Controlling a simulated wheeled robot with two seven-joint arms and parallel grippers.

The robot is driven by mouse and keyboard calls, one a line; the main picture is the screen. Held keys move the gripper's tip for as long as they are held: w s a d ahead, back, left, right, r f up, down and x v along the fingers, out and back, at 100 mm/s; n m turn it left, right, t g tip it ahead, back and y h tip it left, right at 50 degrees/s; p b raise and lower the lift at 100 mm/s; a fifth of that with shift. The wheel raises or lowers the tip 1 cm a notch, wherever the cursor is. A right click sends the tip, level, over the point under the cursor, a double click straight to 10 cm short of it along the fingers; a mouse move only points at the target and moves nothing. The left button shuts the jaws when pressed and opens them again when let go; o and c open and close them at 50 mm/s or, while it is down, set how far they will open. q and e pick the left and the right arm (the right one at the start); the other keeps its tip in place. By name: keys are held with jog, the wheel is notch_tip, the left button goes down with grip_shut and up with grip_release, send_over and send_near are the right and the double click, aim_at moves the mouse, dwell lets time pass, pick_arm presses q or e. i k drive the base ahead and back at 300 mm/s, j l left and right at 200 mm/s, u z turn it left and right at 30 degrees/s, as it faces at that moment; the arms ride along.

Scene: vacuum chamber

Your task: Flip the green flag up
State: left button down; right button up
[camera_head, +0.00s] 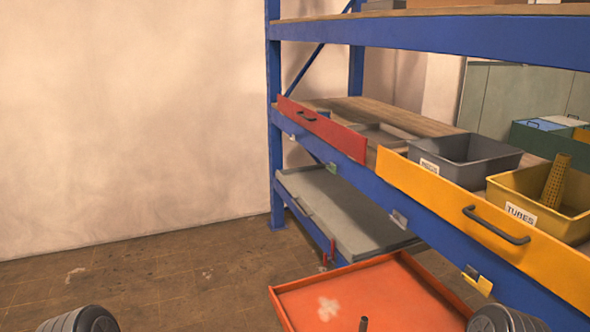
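Neither gripper shows in the head view. Only grey rounded parts of my arms show at the bottom left and bottom right edges.
A blue shelf rack carries a red panel (318,128), a yellow panel (440,197), a grey bin (468,163) and a yellow tubes bin (526,205). An orange-red tray (300,300) juts out low in front. Floor at left is clear.

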aim_at(333, 170)
jog(key=i+j+u, duration=0.3)
jog(key=i, duration=0.25)
jog(key=i+j+u, duration=0.3)
jog(key=i, duration=0.3)
jog(key=i+u, duration=0.3)
jog(key=i, duration=0.3)
jog(key=i+j+z, duration=0.15)
jog(key=i+z, duration=0.35)
jog(key=i+j+z, duration=0.45)
jog(key=i, duration=0.2)
jog(key=i+j+z, duration=1)
jog(key=j, duration=0.2)
jog(key=k+l, duration=0.05)
jog(key=k, duration=0.05)
